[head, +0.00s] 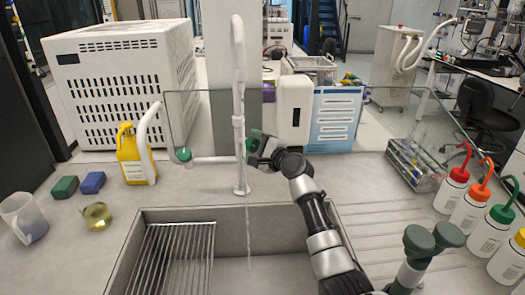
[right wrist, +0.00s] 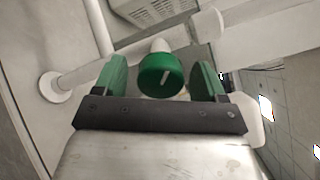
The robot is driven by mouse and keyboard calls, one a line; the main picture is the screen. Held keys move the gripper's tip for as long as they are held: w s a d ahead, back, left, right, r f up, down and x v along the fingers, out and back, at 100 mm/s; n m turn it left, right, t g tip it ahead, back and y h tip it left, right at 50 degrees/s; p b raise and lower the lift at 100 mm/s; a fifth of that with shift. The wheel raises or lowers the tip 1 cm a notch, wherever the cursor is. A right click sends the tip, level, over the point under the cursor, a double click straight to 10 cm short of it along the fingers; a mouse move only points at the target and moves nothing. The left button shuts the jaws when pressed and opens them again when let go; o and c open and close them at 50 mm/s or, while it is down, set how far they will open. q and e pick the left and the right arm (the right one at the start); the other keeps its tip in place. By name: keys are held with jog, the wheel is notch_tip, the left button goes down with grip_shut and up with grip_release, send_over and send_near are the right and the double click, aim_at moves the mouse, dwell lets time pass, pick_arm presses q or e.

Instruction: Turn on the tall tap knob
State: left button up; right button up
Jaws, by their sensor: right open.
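The tall white tap (head: 239,100) rises behind the sink, with a side pipe running left. A green knob (right wrist: 160,75) with a pale line on its face shows in the right wrist view. It lies between the two green fingers of my right gripper (right wrist: 160,80), with a gap on both sides. In the head view my right gripper (head: 256,148) is beside the tap's column, and the knob between its fingers cannot be told apart there. Another green knob (head: 184,154) is at the side pipe's left end. A thin pale stream (head: 248,235) hangs over the sink. My left gripper is out of view.
The sink (head: 228,218) holds a wire rack (head: 178,255). A yellow bottle (head: 134,155), sponges (head: 92,182), a flask (head: 97,215) and a beaker (head: 24,217) stand left. A tube rack (head: 415,165) and several wash bottles (head: 468,210) stand right. A clear panel is behind the tap.

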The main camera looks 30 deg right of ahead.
jog(key=v, duration=1)
jog(key=shift+s+b, duration=0.25)
jog(key=shift+b, duration=0.15)
